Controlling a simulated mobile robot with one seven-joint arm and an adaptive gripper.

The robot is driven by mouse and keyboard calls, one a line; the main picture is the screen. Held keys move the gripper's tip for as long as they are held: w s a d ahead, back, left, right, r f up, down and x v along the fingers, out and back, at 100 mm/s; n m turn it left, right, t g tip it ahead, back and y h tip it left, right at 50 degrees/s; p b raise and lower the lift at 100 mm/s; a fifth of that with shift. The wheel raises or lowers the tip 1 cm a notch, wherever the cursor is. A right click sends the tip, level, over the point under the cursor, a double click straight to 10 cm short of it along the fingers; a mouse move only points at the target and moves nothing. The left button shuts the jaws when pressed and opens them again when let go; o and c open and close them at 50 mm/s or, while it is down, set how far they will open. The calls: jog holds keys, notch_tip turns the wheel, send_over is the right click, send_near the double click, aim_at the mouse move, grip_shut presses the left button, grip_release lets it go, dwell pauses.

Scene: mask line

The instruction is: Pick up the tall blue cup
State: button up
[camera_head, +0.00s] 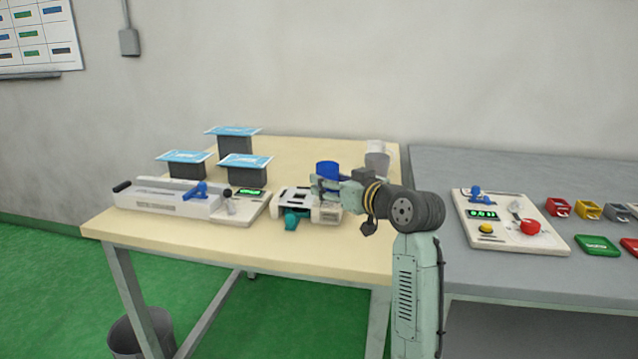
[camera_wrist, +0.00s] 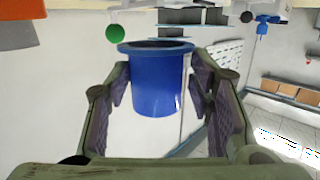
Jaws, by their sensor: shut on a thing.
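The tall blue cup (camera_wrist: 158,85) is between the two fingers of my gripper (camera_wrist: 163,100) in the wrist view. The fingers press on its sides, below its wide rim. In the head view the blue cup (camera_head: 327,169) shows above the white machine on the beige table, with my gripper (camera_head: 328,184) around its lower part. The cup's lower part is hidden by the gripper there. I cannot tell from the head view how far the cup is above the machine.
The white machine (camera_head: 296,208) stands on the beige table (camera_head: 190,232) just below my gripper. A grey-white cup (camera_head: 377,160) stands behind my wrist. Dark boxes with blue-white packs (camera_head: 238,143) stand at the back left. A grey table (camera_head: 440,180) with a panel and coloured parts is at the right.

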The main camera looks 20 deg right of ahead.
jog(key=s+d+b, duration=0.1)
jog(key=s+d, duration=0.2)
jog(key=s, duration=0.3)
jog(key=shift+s+r, duration=0.2)
jog(key=shift+r, duration=0.15)
jog(key=shift+s, duration=0.1)
dwell(0.7)
jog(key=c, duration=0.4)
dwell(1.7)
